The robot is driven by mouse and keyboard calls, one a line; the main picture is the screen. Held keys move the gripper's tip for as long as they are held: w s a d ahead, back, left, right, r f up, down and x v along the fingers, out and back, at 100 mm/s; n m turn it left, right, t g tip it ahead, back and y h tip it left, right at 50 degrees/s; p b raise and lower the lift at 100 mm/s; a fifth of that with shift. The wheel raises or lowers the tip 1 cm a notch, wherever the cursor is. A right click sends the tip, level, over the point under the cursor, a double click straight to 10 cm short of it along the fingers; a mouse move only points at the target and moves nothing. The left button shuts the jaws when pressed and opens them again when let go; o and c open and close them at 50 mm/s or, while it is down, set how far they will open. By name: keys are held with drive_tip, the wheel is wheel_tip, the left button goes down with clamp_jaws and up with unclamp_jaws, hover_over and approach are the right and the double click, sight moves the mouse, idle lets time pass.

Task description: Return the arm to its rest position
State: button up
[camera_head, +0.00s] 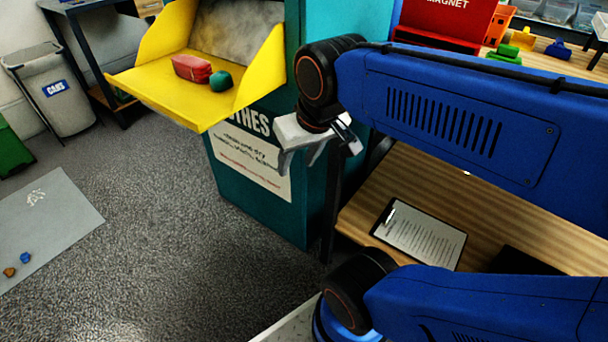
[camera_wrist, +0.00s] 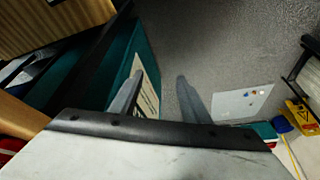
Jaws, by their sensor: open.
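My blue arm (camera_head: 450,110) reaches in from the right in the head view and is bent. My gripper (camera_head: 301,162) hangs at its end, in front of the teal clothes bin (camera_head: 225,165) and just below and right of its yellow chute (camera_head: 150,85). The jaws are apart, with nothing between them. In the wrist view the two grey fingers of my gripper (camera_wrist: 158,82) point away over the floor, apart and empty. A red bundle (camera_head: 192,68) and a dark green roundish item (camera_head: 220,81) lie in the chute.
A wooden table (camera_head: 400,185) with a clipboard (camera_head: 420,235) is below the arm. A red magnet box (camera_head: 445,22) and colored blocks stand behind. A grey mat (camera_head: 45,225) with small items lies on the floor at left, near a grey cans bin (camera_head: 55,90). Carpet between is clear.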

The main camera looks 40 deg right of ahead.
drive_tip(key=shift+s+d+f+n, duration=0.1)
drive_tip(key=shift+s+f+n, duration=0.15)
drive_tip(key=shift+s+f, duration=0.4)
drive_tip(key=shift+s+f+n, duration=0.25)
drive_tip(key=shift+s+f, duration=0.15)
drive_tip(key=shift+f, duration=0.45)
